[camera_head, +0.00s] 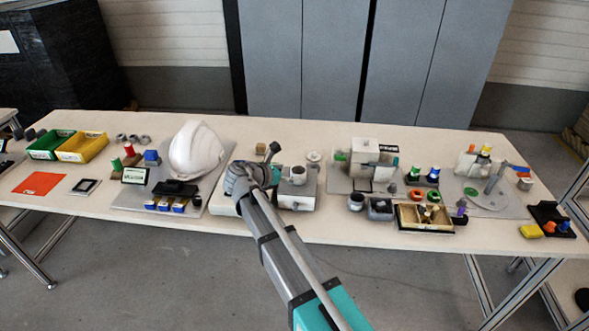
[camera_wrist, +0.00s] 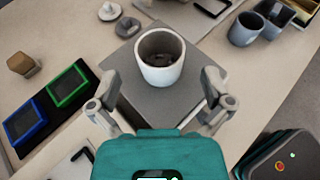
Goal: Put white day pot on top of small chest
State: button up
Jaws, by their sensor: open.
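A white round pot (camera_wrist: 160,58), open at the top with a dark inside, stands upright on the flat top of a grey box (camera_wrist: 128,72), which looks like the small chest. In the head view the pot (camera_head: 298,175) also shows on this box (camera_head: 306,190), right of my wrist. My gripper (camera_wrist: 160,84) is open and empty. Its two fingers are spread at the near left and near right of the pot, with a visible gap to it. In the head view my arm partly hides the box's left side.
Left of the box lie a dark tray with green (camera_wrist: 68,86) and blue (camera_wrist: 24,119) frames and a small wooden block (camera_wrist: 20,63). Grey cups (camera_wrist: 246,28) stand to the right. A white helmet (camera_head: 196,150) stands left of my arm.

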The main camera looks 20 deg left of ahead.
jog(key=p+v, duration=0.2)
jog(key=v, duration=0.6)
jog(key=shift+p, duration=0.3)
jog(key=shift+w+d, duration=0.1)
dwell(0.4)
jog(key=w+d+f+m+g, duration=0.1)
jog(key=d+m, duration=0.3)
jog(key=d, duration=0.5)
jog(key=w+d+f+m+g, duration=0.1)
jog(key=d+f+m+g, duration=0.2)
jog(key=d, duration=0.5)
jog(key=w+d+f+m+g, duration=0.1)
jog(key=d+f+m+g, duration=0.2)
jog(key=d+m, duration=0.3)
jog(key=shift+d+f, duration=0.2)
jog(key=shift+d, duration=1.65)
jog(key=s+d+f+m+g+y, duration=0.2)
jog(key=s+d+m, duration=0.3)
jog(key=d+m, duration=0.3)
jog(key=s+d+f+m+g+y, duration=0.2)
jog(key=s+d+m+y, duration=0.2)
jog(key=d+m, duration=0.5)
jog(key=s+d, duration=0.1)
jog(key=d, duration=0.4)
jog(key=shift+s+g, duration=0.2)
jog(key=shift+g, duration=0.2)
